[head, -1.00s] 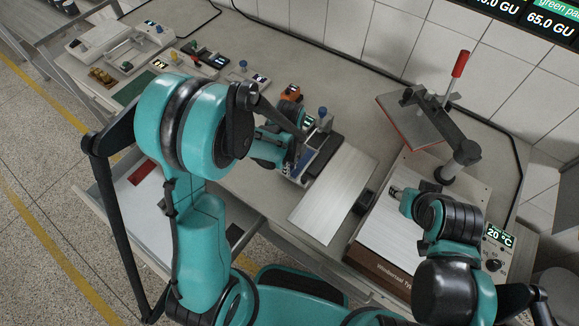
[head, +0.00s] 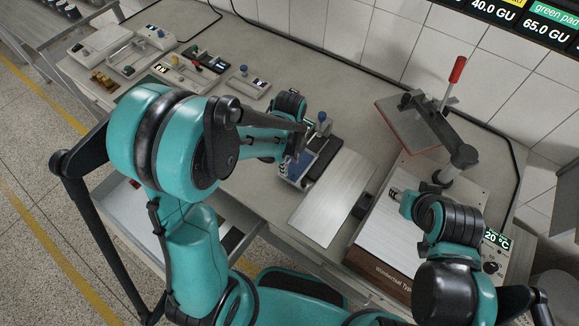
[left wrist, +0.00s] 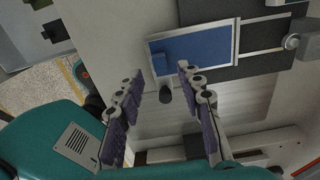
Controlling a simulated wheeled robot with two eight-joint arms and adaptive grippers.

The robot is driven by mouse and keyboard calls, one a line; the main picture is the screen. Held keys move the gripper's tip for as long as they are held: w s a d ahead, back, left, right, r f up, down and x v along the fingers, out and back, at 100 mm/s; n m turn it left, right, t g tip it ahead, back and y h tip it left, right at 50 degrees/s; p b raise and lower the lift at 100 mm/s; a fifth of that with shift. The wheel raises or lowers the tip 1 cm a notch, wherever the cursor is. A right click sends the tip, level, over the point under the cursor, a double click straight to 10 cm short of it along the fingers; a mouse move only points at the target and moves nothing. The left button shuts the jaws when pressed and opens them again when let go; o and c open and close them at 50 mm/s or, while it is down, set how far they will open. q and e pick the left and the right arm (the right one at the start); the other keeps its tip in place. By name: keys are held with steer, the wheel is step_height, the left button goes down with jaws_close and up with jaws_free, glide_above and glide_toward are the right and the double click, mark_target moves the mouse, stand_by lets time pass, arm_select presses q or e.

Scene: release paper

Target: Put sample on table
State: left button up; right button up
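A small device with a blue rectangular panel (head: 296,168) stands on the table (head: 262,190). I cannot tell which piece is the sample. My left gripper (head: 288,158) is over the left part of this device. Its two purple-padded fingers (left wrist: 160,76) are spread apart, with the knob showing between them and no contact visible. My right gripper (head: 395,194) is above the wooden-sided box at the right; its fingers are too small to judge.
A bare silver plate (head: 332,200) lies right of the device. A wooden-sided box (head: 385,255) with a red-handled press (head: 455,75) stands at the right. Several small instruments (head: 185,70) line the back left. An open drawer (head: 135,215) juts out at the front left.

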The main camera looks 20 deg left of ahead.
arm_select(q)
steer(key=s+a+r+n+t, duration=0.1)
steer(key=s+r+n+t, duration=0.1)
steer(key=r+n, duration=0.3)
steer(key=s+a+r+n+t+p, duration=0.1)
steer(key=s+a+r+n+t, duration=0.1)
steer(key=s+r+n, duration=0.3)
steer(key=s+a+r+n+t, duration=0.1)
steer(key=s+r+n+t, duration=0.2)
steer(key=n, duration=0.9)
step_height(320, 180, up, 4)
steer(key=shift+s+a+f, duration=0.1)
steer(key=shift+s+a, duration=0.05)
steer(key=shift+a, duration=0.2)
steer(key=shift+f, duration=0.1)
